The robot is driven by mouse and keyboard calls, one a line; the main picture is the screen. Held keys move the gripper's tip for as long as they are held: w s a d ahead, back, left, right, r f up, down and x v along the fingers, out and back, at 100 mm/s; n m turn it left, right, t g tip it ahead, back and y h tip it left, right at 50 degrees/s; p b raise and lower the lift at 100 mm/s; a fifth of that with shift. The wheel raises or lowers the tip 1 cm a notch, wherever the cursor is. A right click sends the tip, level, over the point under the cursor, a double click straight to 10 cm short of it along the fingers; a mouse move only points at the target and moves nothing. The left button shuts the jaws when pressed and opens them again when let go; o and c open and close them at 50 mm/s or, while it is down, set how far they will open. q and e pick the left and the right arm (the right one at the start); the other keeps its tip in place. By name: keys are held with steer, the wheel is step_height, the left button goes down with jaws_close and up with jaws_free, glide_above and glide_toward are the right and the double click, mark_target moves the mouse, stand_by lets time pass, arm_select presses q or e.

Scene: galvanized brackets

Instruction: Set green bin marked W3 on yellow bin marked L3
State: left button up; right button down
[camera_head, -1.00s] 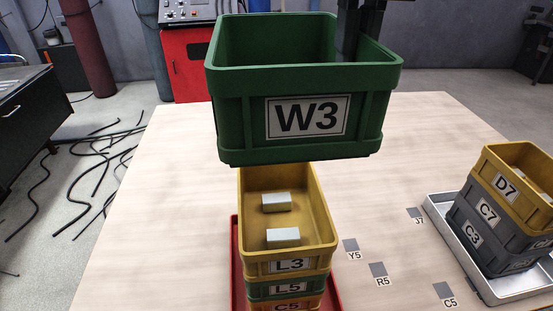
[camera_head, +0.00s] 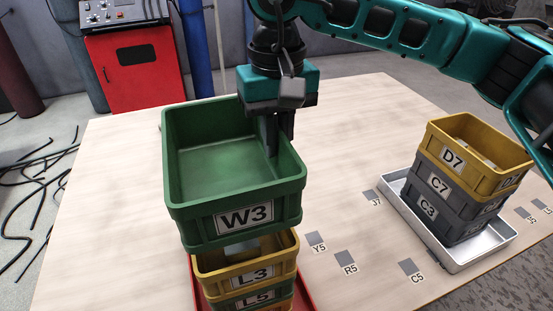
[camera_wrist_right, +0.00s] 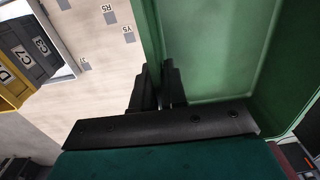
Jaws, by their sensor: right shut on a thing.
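The green bin marked W3 (camera_head: 240,217) is in the head view, empty and roughly level above the yellow bin marked L3 (camera_head: 250,275). My right gripper (camera_head: 277,150) is shut on the right wall of W3; in the right wrist view the fingers (camera_wrist_right: 158,95) straddle the green wall (camera_wrist_right: 205,60). L3 tops a stack with a green bin marked L5 (camera_head: 255,299) under it. W3 hides most of L3's opening, with only a little of its inside showing. I cannot tell whether W3 touches L3. My left gripper is not in view.
The L3 stack stands in a red tray (camera_head: 307,298). At right, yellow D7 (camera_head: 470,160) sits on grey C7 and C3 bins in a silver tray (camera_head: 480,244). Marked grey squares (camera_head: 345,258) lie between the stacks. The table's middle (camera_head: 350,150) is clear.

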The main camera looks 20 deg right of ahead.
mark_target(277, 172)
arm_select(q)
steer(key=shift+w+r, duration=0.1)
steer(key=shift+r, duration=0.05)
arm_select(e)
step_height(277, 172, down, 4)
steer(key=shift+r, duration=0.1)
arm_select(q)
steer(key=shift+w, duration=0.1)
arm_select(e)
steer(key=shift+f, duration=0.35)
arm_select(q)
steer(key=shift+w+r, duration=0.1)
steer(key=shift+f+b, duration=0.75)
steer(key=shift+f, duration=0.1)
arm_select(e)
steer(key=shift+f, duration=0.65)
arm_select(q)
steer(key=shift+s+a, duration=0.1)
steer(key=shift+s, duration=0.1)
arm_select(e)
steer(key=c, duration=1.2)
jaws_free()
